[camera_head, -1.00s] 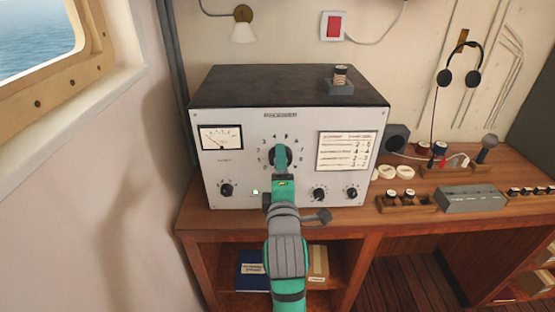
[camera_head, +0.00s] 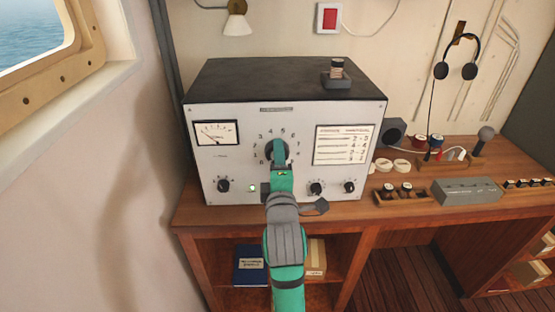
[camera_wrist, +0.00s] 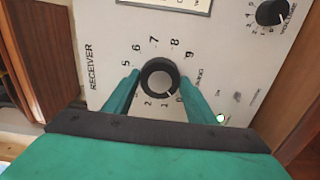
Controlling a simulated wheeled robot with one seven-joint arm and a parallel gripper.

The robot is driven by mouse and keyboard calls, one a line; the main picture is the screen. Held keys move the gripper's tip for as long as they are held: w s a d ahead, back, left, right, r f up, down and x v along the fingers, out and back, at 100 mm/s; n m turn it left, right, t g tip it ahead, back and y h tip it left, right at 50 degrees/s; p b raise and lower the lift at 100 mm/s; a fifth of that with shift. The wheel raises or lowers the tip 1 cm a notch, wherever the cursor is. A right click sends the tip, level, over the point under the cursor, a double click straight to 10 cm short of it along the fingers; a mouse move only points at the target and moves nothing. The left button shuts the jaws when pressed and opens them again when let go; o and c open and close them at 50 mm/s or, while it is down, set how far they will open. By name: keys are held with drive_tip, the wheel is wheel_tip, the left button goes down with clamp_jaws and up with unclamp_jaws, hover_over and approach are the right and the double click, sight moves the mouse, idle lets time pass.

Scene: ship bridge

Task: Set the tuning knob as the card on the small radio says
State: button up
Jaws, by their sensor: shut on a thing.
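The small radio (camera_head: 230,110) is a white-fronted receiver with a dark top, on the wooden desk. Its black round tuning knob (camera_wrist: 158,64) sits on a numbered dial. My green gripper (camera_head: 281,160) reaches the dial from the front and covers part of it. In the wrist view, my gripper (camera_wrist: 158,80) is shut on the knob, one finger on each side. A needle meter (camera_head: 216,132) is at upper left.
Smaller black knobs (camera_head: 223,185) line the panel's lower edge, and a small green lamp (camera_head: 252,188) glows there. A dark block with a cylinder (camera_head: 337,75) stands on the radio. A grey box (camera_head: 468,191) and several small items occupy the desk at right.

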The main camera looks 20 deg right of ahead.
drive_tip(key=shift+m, duration=14.8)
